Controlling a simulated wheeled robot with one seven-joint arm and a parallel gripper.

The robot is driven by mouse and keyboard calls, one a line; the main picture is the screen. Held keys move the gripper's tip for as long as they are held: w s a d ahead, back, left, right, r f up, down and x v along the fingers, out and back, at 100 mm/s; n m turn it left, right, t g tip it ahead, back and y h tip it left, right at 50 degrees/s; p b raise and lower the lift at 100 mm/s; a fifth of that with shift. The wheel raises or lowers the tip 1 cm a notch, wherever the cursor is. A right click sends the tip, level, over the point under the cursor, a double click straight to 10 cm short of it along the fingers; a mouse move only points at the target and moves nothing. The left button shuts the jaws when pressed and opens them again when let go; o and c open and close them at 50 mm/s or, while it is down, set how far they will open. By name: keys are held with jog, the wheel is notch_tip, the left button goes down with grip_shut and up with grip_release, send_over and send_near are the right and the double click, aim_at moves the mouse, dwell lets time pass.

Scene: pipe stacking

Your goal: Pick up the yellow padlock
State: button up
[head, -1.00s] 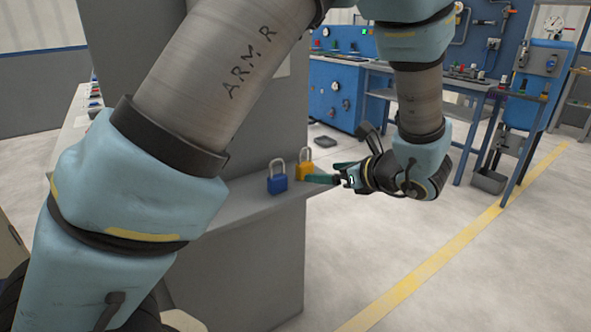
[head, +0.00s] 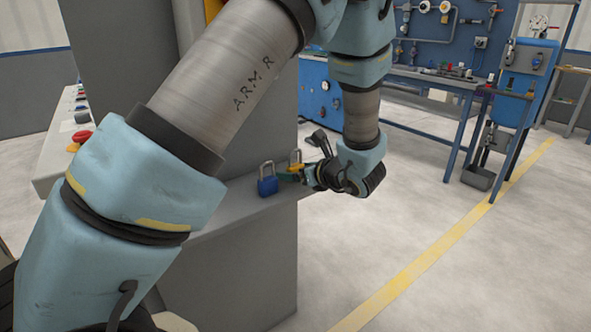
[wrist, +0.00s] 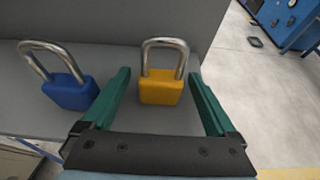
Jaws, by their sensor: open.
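The yellow padlock (wrist: 162,90) stands upright on a grey ledge (wrist: 120,64), its silver shackle up. In the wrist view it sits between the two green fingers of my gripper (wrist: 162,98), which are open, with a gap on each side. In the head view the yellow padlock (head: 296,166) is partly hidden behind my gripper (head: 287,175). The blue padlock (wrist: 70,92) stands to its left, just outside the left finger, and also shows in the head view (head: 267,186).
The ledge ends to the right of the yellow padlock, with open floor beyond. A grey panel (wrist: 120,20) rises behind the ledge. A blue workbench (head: 440,82) stands farther back. Red and yellow buttons (head: 78,140) sit on a console at the left.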

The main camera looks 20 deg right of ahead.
jog(key=shift+c, duration=0.2)
grip_shut()
dwell(0.6)
